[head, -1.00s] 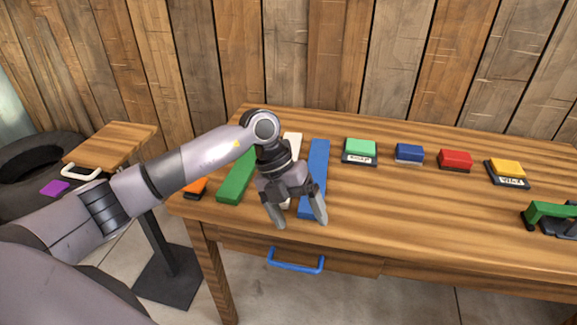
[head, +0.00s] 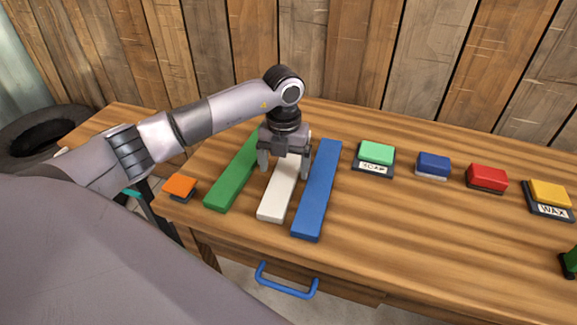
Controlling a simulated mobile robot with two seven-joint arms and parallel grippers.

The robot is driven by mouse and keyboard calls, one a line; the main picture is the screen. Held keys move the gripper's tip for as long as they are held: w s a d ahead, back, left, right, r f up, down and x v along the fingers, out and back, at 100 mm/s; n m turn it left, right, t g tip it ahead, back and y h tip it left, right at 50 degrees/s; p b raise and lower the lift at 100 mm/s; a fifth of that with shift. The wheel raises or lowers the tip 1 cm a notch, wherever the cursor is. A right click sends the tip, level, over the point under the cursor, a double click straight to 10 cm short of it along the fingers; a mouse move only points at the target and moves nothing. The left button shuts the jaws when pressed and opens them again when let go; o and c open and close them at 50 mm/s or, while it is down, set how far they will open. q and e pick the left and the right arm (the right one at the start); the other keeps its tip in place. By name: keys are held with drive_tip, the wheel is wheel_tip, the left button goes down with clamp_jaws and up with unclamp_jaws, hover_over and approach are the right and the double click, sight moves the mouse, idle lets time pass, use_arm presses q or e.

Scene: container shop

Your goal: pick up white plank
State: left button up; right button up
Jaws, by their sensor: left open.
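The white plank (head: 279,200) lies flat on the wooden table, between a green plank (head: 235,177) and a blue plank (head: 318,190). Its far part is hidden behind my gripper. My left gripper (head: 284,170) points down over the white plank, with its fingers open. One finger shows on the plank's left side by the green plank, the other on its right side by the blue plank. I cannot tell how high the fingertips are above the table. My right gripper is not in view.
An orange block (head: 180,186) sits at the table's left. A green soap block (head: 376,152), blue block (head: 433,163), red block (head: 486,177) and yellow wax block (head: 549,193) stand to the right. A blue drawer handle (head: 287,285) is on the front.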

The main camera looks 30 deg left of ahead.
sight(285, 174)
use_arm(q)
wheel_tip(285, 174, down, 2)
drive_tip(key=shift+f, duration=0.1)
drive_tip(key=c, duration=1.3)
drive_tip(key=shift+o, duration=0.2)
drive_tip(key=shift+r, duration=0.2)
wheel_tip(285, 174, up, 20)
drive_tip(key=shift+p, duration=0.4)
drive_tip(key=shift+f, duration=0.1)
